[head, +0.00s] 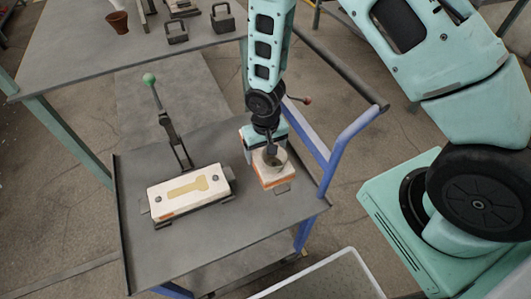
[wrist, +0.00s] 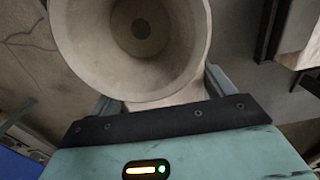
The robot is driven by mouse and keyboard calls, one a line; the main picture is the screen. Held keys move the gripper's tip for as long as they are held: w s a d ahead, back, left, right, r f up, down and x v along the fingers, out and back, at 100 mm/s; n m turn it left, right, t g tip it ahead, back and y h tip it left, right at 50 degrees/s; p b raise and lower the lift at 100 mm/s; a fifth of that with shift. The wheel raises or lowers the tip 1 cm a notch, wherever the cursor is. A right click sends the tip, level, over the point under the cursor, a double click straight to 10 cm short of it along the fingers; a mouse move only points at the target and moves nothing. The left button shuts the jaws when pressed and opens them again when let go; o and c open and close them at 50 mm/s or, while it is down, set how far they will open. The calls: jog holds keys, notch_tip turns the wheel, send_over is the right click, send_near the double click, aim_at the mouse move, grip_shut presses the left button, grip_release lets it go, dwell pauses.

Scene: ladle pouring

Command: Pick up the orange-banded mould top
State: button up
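The mould top (head: 270,177) is a pale block with an orange band on its side. It is at the right part of the grey cart top. My gripper (head: 271,150) is right at it from above, by its round pouring cup. In the wrist view the wide pale cup (wrist: 140,27) of the mould top fills the upper middle. My gripper's fingers (wrist: 160,100) lie on either side of the pale part under the cup. Their tips are hidden behind it, so a firm grip cannot be made out. The mould bottom (head: 160,202), with a spatula-shaped hollow, sits at left on the cart.
A lever with a green knob (head: 149,79) stands behind the mould bottom. The cart's blue handle frame (head: 345,140) rises close to the right of the mould top. A back table (head: 90,50) holds a brown cup (head: 118,21) and metal brackets. The cart's front (head: 200,255) is clear.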

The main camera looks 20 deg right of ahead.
jog(key=c, duration=0.6)
notch_tip(320, 180, up, 18)
jog(key=shift+r+p, duration=0.1)
jog(key=shift+p, duration=0.8)
jog(key=shift+c, duration=0.2)
